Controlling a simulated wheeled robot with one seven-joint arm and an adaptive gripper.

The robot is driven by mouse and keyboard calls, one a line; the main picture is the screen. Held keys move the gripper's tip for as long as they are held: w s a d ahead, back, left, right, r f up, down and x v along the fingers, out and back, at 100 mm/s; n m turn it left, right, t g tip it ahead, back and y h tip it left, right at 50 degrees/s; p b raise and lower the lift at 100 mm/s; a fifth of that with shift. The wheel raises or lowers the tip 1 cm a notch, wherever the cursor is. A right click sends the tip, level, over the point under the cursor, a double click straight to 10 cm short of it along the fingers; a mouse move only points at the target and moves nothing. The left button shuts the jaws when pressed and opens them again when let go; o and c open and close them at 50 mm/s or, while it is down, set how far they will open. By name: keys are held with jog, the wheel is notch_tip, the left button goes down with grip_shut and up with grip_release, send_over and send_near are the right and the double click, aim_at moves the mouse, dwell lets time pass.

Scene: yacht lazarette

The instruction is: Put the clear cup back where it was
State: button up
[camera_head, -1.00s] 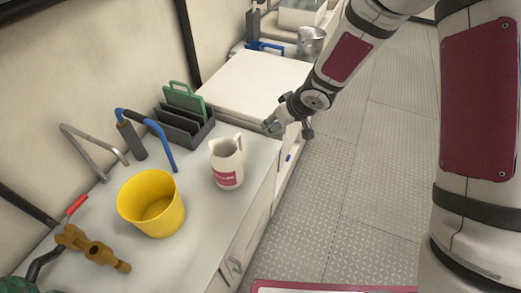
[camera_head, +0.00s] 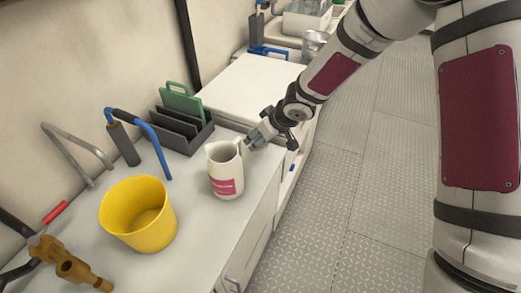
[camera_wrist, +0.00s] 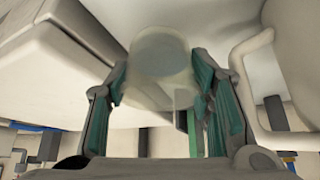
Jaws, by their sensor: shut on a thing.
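The clear cup (camera_wrist: 160,62) is see-through and sits between the fingers of my gripper (camera_wrist: 162,95) in the wrist view. The green-padded fingers are shut on its sides. In the head view my gripper (camera_head: 252,140) is close beside the handle of a white pitcher (camera_head: 225,172) with a red label, near the counter's right edge. I cannot make out the cup clearly there. The pitcher (camera_wrist: 292,65) also shows in the wrist view, just right of the fingers.
A yellow bucket (camera_head: 138,222), brass fitting (camera_head: 68,268) and blue-handled tool (camera_head: 140,120) are on the counter. A dark rack (camera_head: 185,133) with a green board is behind the pitcher. A white lid or box top (camera_head: 250,88) lies beyond. Open floor is at right.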

aim_at(261, 146)
jog(key=shift+f+b, duration=1.25)
jog(key=shift+f, duration=0.7)
jog(key=shift+f, duration=0.15)
jog(key=o, duration=1)
jog(key=shift+d+r, duration=0.15)
jog(key=shift+r, duration=0.3)
jog(key=p+v, duration=0.6)
jog(key=v, duration=0.5)
jog(key=shift+s+r+p, duration=0.15)
jog(key=shift+p, duration=0.15)
